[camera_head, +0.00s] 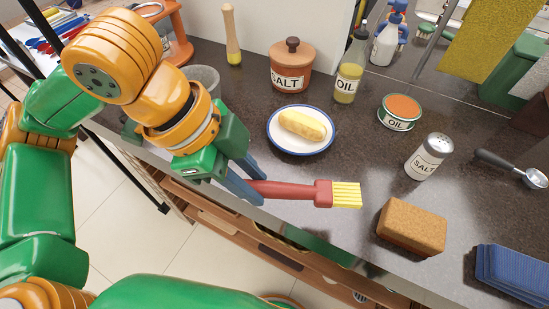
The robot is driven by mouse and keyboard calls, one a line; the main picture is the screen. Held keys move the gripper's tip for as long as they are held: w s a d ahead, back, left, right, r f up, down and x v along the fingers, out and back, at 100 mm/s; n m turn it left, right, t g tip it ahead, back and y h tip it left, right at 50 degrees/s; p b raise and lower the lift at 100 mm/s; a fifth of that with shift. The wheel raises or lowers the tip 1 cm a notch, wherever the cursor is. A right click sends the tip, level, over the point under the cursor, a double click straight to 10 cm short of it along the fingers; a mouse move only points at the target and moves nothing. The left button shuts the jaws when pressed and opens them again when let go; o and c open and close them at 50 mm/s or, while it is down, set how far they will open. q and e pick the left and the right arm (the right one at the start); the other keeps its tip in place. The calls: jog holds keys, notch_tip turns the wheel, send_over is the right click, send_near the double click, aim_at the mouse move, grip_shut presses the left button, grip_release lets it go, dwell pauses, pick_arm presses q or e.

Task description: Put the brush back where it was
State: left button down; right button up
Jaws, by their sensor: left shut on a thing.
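The brush (297,192) has a red handle and yellow bristles. It shows at the front edge of the dark counter, with its bristles (346,195) pointing right. My left gripper (254,185) is shut on the left end of the handle, with its blue fingers around it. I cannot tell whether the brush touches the counter or is held just above it. My right gripper is not in view.
A plate (271,139) with a yellow food item (302,124) stands just behind the brush. A salt shaker (429,157), a brown sponge block (412,226) and a blue block (513,273) are to the right. A salt pot (291,72) and oil bottle (350,72) stand behind.

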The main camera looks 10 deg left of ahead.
pick_arm(q)
jog(key=w+f, duration=0.1)
jog(key=f, duration=0.1)
jog(key=w+f, duration=0.2)
jog(key=w+f+b, duration=0.1)
jog(key=w+f, duration=0.1)
jog(key=shift+d+f, duration=0.15)
jog(key=shift+d, duration=0.15)
jog(key=shift+f, duration=1.35)
jog(key=shift+f, duration=0.1)
jog(key=c, duration=0.6)
grip_release()
jog(key=shift+c, duration=0.2)
jog(key=p+v, duration=0.1)
jog(key=v, duration=1.1)
jog(key=shift+p, duration=0.3)
